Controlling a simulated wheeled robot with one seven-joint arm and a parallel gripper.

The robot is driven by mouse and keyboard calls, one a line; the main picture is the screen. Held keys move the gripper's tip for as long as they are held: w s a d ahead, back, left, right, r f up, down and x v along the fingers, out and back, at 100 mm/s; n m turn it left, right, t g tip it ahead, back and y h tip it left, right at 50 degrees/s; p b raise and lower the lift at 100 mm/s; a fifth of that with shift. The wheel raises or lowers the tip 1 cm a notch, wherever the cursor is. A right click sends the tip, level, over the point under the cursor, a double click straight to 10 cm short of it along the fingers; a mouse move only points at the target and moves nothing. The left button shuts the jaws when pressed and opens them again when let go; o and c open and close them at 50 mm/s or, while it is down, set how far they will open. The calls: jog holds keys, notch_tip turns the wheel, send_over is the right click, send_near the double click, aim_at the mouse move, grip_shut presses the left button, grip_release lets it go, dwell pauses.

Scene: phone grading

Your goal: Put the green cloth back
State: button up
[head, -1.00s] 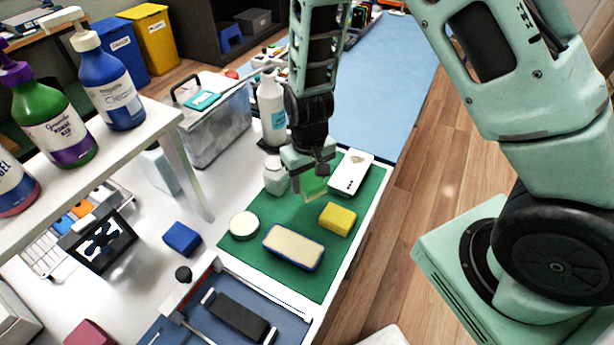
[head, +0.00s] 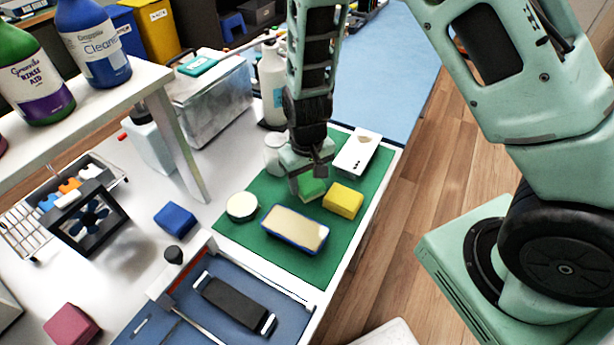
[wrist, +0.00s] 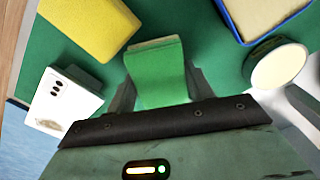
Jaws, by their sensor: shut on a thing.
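The green cloth (wrist: 158,72) is a small folded block between the fingers of my gripper (wrist: 160,85) in the wrist view. In the head view the cloth (head: 312,188) shows under my gripper (head: 308,182), over the green mat (head: 275,195). My gripper is shut on it. Whether the cloth touches the mat is hard to tell. A yellow sponge (head: 343,200) lies just to the right of it, and a blue-rimmed cream pad (head: 295,228) lies in front.
A white phone (head: 357,152) lies at the mat's back right. A round white tin (head: 241,206) and a white bottle (head: 274,152) stand left of my gripper. A blue block (head: 176,219) is on the white table. A shelf with bottles rises at the left.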

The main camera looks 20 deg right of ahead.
jog(key=shift+f, duration=0.55)
jog(key=o, duration=1)
jog(key=shift+c, duration=0.2)
notch_tip(320, 180, up, 18)
jog(key=f, duration=0.1)
jog(key=s+a+r+n, duration=0.2)
jog(key=s+a+n, duration=0.1)
jog(key=s, duration=0.7)
jog(key=s+a+r+n, duration=0.3)
jog(key=s, duration=0.7)
jog(key=shift+r+y, duration=0.25)
jog(key=shift+y, duration=0.05)
